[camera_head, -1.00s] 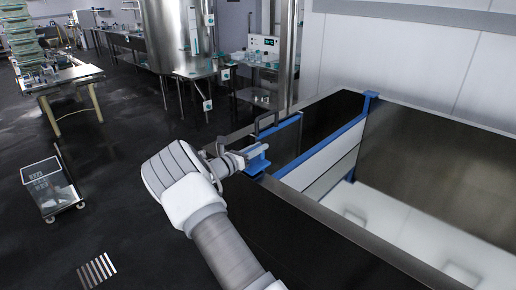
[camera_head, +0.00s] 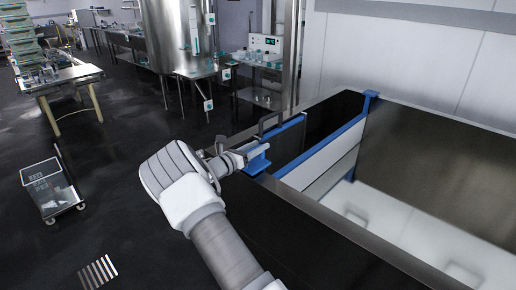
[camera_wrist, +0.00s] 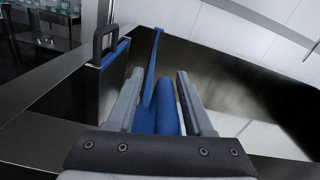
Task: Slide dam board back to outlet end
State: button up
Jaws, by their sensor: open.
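The dam board is a white panel (camera_head: 330,168) with a blue top bar (camera_head: 322,148) set across the inside of the steel vat. Blue end brackets rest at the vat's rims, one at the near rim (camera_head: 257,163) and one at the far wall (camera_head: 370,97). My gripper (camera_head: 253,151) is at the near bracket. In the wrist view my gripper (camera_wrist: 160,82) is open, with one finger on each side of the blue end piece (camera_wrist: 166,108). The blue bar (camera_wrist: 152,68) runs away from it. I cannot tell whether either finger touches the blue part.
The vat's near wall (camera_head: 310,225) lies right of my arm. A blue-edged panel with a dark handle (camera_wrist: 104,45) stands at the vat's end wall, left of the fingers. A small cart (camera_head: 50,188) stands on the open floor at the left. The vat's pale floor (camera_head: 400,215) shows right of the board.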

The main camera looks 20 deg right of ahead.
jog(key=shift+s, duration=0.1)
jog(key=v, duration=1.7)
jog(key=shift+a+p, duration=0.15)
jog(key=shift+p, duration=0.25)
